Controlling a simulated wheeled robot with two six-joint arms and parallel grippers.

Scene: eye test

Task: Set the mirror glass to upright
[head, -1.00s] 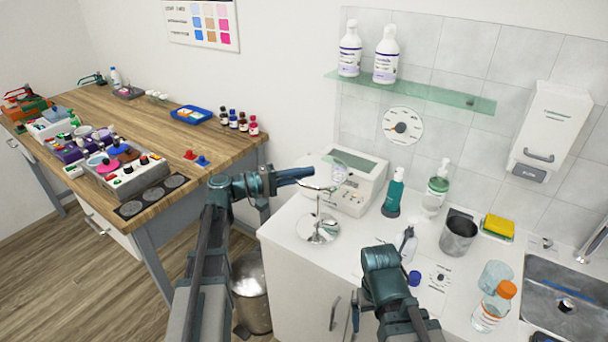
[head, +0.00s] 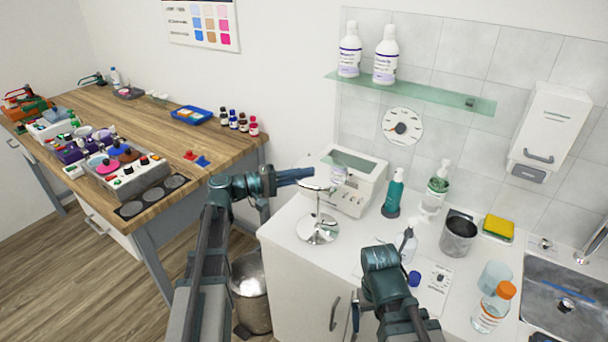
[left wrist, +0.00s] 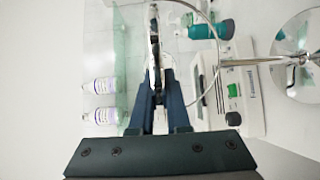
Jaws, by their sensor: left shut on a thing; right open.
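The mirror glass (head: 317,184) sits on top of a thin stem with a round shiny base (head: 317,229) on the white counter. In the left wrist view the glass (left wrist: 155,45) shows nearly edge-on and lies roughly across the line of the stem (left wrist: 255,61), so it looks close to flat, though its exact tilt is hard to tell. A curved yoke (left wrist: 213,35) is beside it. My left gripper (head: 312,173) is shut on the glass's rim; its fingers also show in the left wrist view (left wrist: 157,88). My right gripper (head: 355,318) is low at the counter's front, apart from the mirror, and open.
A white device (head: 350,200) stands close behind the mirror. A teal bottle (head: 395,192), a pump bottle (head: 433,196) and a grey cup (head: 458,236) stand to the right. A glass shelf (head: 430,93) with two white bottles is above. A sink (head: 565,300) is far right.

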